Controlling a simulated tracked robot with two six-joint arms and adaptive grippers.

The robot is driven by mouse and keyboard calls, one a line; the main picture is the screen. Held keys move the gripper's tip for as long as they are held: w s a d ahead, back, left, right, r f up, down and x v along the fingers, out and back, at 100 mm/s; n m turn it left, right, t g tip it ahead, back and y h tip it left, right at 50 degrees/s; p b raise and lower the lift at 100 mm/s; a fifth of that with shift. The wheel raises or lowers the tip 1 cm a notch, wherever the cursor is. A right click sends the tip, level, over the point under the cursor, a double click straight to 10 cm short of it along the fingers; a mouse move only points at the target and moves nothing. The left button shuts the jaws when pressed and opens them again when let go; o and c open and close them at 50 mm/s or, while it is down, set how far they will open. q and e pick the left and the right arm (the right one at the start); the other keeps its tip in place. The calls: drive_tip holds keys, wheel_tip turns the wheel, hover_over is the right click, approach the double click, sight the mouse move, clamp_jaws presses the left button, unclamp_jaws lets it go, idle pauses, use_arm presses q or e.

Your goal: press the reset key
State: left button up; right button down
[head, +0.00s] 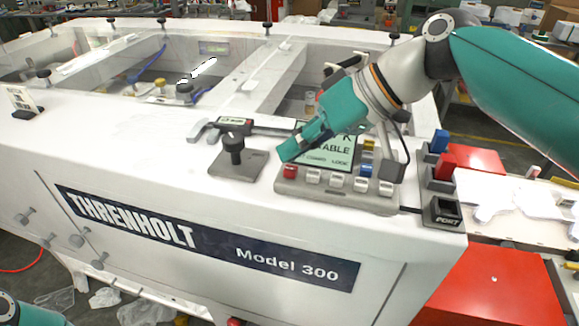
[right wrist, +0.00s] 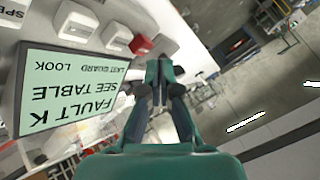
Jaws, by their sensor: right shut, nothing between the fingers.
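The control panel (head: 330,196) sits on the white machine top, with a green screen (head: 338,150) reading partly "TABLE". In the right wrist view the screen (right wrist: 70,92) reads "FAULT K SEE TABLE", upside down. A row of keys runs along the panel's front edge: a red key (head: 290,171) at the left end, then several white keys (head: 313,176). I cannot read a reset label on any key. My right gripper (head: 286,154) is shut and empty, its tips just above and behind the red key. In the right wrist view the tips (right wrist: 160,70) are beside the red key (right wrist: 140,44); contact cannot be told.
A black knob (head: 234,146) on a grey plate stands left of the panel, with a caliper-like tool (head: 232,122) behind. Blue (head: 439,141) and red (head: 446,166) blocks and a black "PORT" box (head: 443,211) stand at the right. The front-left top is clear.

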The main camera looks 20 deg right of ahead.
sight(295, 168)
idle(0.7)
drive_tip(key=shift+f+b, duration=0.35)
drive_tip(key=shift+f, duration=0.05)
drive_tip(key=shift+f+b, duration=0.4)
drive_tip(key=shift+f, duration=0.05)
idle(0.5)
drive_tip(key=shift+r, duration=0.15)
drive_tip(key=shift+r+p, duration=0.75)
drive_tip(key=shift+p, duration=0.05)
drive_tip(key=shift+r, duration=0.1)
wheel_tip(295, 168, up, 5)
drive_tip(key=p, duration=0.4)
drive_tip(key=shift+p, duration=0.3)
idle(0.5)
